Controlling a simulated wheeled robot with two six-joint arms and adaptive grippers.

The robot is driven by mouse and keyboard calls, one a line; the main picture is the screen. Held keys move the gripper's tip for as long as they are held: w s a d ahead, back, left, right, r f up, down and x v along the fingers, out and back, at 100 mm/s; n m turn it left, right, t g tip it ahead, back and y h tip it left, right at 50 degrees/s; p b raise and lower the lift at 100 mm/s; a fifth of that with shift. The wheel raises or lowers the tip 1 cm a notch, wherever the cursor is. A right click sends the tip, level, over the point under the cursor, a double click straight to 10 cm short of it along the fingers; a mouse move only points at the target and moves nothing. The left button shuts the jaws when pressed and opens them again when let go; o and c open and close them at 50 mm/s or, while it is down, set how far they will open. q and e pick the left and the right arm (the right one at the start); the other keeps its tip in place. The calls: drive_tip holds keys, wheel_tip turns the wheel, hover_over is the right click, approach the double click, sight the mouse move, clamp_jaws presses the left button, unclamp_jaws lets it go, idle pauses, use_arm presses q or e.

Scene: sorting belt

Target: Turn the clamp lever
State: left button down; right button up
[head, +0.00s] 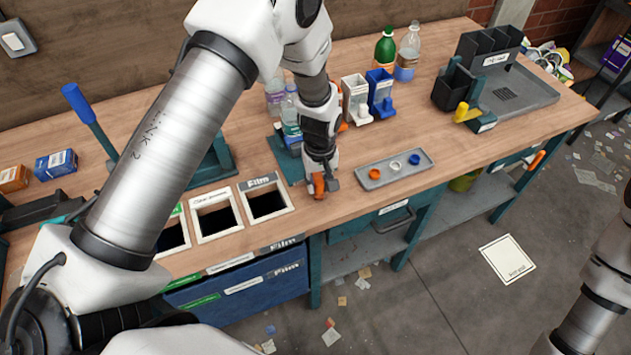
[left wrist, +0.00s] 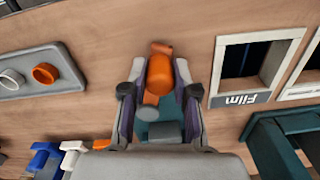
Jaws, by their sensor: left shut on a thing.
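The clamp lever, an orange handle (head: 318,184), is at the front of the bench, at the tip of my left gripper (head: 322,172). In the left wrist view the orange lever (left wrist: 160,76) lies between the two fingers of my left gripper (left wrist: 157,92), which are closed on it. A grey round part and a teal base (left wrist: 172,110) show behind the lever, partly hidden by the gripper. In the head view the gripper and wrist hide most of the clamp. At the right edge only part of my right arm shows, without its gripper.
A grey tray (head: 425,157) with small rings lies just right of the gripper. Framed bench openings, one labelled Film (head: 292,190), are on the left. Bottles and white and blue dispensers (head: 380,93) stand behind. A black holder (head: 489,45) stands at the back right.

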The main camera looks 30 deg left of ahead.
use_arm(q)
drive_tip(key=shift+s+f, duration=0.1)
drive_tip(key=shift+f, duration=0.05)
drive_tip(key=c, duration=0.9)
unclamp_jaws()
drive_tip(key=shift+w, duration=0.25)
wheel_tip(320, 180, up, 12)
drive_tip(key=shift+f, duration=0.1)
drive_tip(key=shift+w, duration=0.1)
